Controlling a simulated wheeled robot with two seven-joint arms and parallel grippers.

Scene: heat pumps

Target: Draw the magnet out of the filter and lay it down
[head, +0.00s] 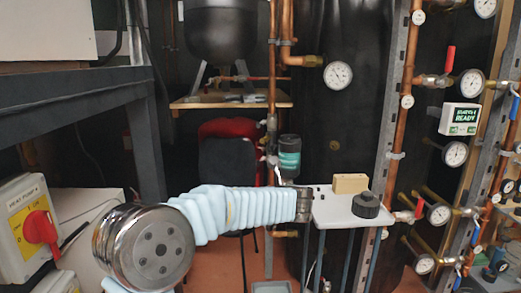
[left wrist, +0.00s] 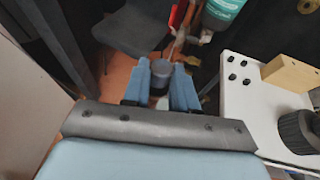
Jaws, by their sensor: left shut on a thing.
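The filter (head: 290,156), a teal and black cylinder, hangs on the copper pipework in the middle of the head view. Its teal body (left wrist: 222,8) is cut off at the top of the left wrist view. My left gripper (left wrist: 163,78) is shut on a dark grey cylinder, which looks like the magnet (left wrist: 162,70), held between its two blue fingers. In the wrist picture it appears apart from the filter. In the head view the left gripper (head: 303,205) is just below the filter, beside the white table's left edge; its fingertips are mostly hidden. My right gripper is not in view.
The white table (head: 332,216) carries a wooden block (head: 350,183), a black round cap (head: 366,205) and several small black pegs (left wrist: 232,77). Bare surface lies between them. Copper pipes and gauges (head: 338,75) stand around; a dark chair (head: 230,165) is behind my arm.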

